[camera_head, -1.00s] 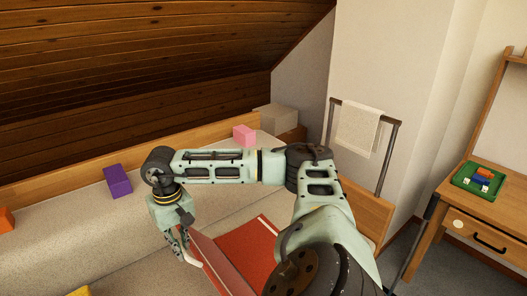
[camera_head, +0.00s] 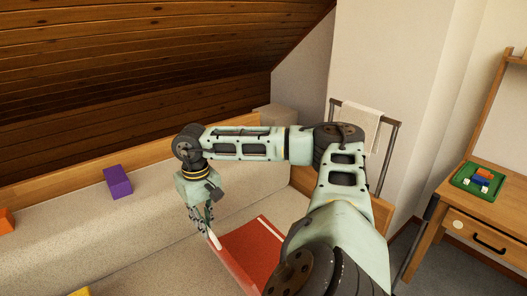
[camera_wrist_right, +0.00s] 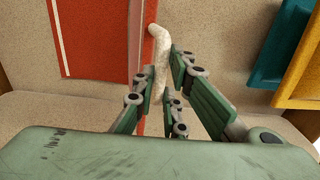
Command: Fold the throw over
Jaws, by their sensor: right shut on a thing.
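The throw (camera_head: 262,248) is red with a pale stripe and lies on the beige seat, partly hidden behind my right arm. Its left part stands raised towards my right gripper (camera_head: 210,230). In the right wrist view the red cloth (camera_wrist_right: 100,35) fills the upper left, and a pale, bent strip at its edge (camera_wrist_right: 159,50) runs between the fingers of my right gripper (camera_wrist_right: 160,92). The gripper is shut on this edge and points down. My left gripper is not in view.
A purple block (camera_head: 117,182), an orange block (camera_head: 6,221) and a yellow block (camera_head: 80,292) lie to the left. Teal (camera_wrist_right: 280,45) and yellow (camera_wrist_right: 302,75) items show in the wrist view. A desk (camera_head: 489,217) with a green tray (camera_head: 467,184) stands at right.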

